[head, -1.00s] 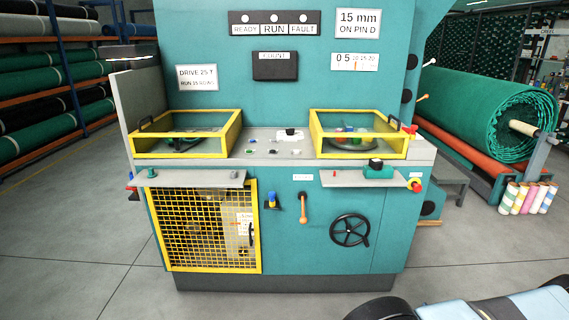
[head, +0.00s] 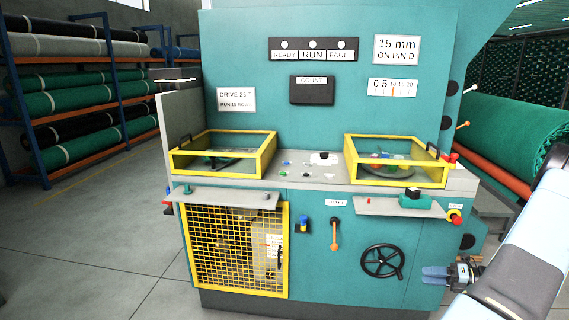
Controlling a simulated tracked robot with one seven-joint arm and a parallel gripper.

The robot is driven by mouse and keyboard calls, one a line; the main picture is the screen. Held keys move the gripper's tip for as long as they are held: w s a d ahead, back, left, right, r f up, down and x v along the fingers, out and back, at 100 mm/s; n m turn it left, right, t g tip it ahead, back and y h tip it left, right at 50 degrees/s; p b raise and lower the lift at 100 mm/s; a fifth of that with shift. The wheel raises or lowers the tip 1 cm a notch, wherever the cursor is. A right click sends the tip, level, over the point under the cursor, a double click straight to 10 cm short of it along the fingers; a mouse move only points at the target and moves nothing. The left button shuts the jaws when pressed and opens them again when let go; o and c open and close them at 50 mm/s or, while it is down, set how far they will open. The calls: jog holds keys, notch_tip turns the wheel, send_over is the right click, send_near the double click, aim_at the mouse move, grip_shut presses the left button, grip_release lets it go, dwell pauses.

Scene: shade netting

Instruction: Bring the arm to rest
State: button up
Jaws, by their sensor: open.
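My gripper (head: 450,274) shows at the lower right of the head view, at the end of my pale arm. Its blue fingers point left, towards the machine's lower right front. It looks empty. The fingers appear close to the machine's front in the picture, but I cannot tell how far apart they are in depth. The teal machine (head: 330,225) stands upright in the middle, with a black handwheel (head: 383,262) left of my gripper and a red knob (head: 455,217) above it.
Two yellow-framed guards (head: 222,166) (head: 397,175) sit on the machine's worktop. A yellow mesh guard (head: 237,250) covers the lower left. Small shelves (head: 226,201) jut from the front. Racks of rolled netting (head: 75,100) stand at left. Grey floor (head: 90,260) is clear at left.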

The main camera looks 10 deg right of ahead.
jog(key=a+r+n+g+h, duration=0.6)
jog(key=a+r+n+g, duration=0.2)
jog(key=a+r+n, duration=1.5)
jog(key=s+a+r+n+t+h, duration=0.5)
jog(key=s+a+r+n, duration=0.9)
jog(key=s+r, duration=0.3)
jog(key=shift+s+a+r+n+h, duration=0.2)
jog(key=shift+s+a+n+h, duration=0.05)
jog(key=shift+n+h, duration=0.65)
jog(key=shift+w, duration=0.1)
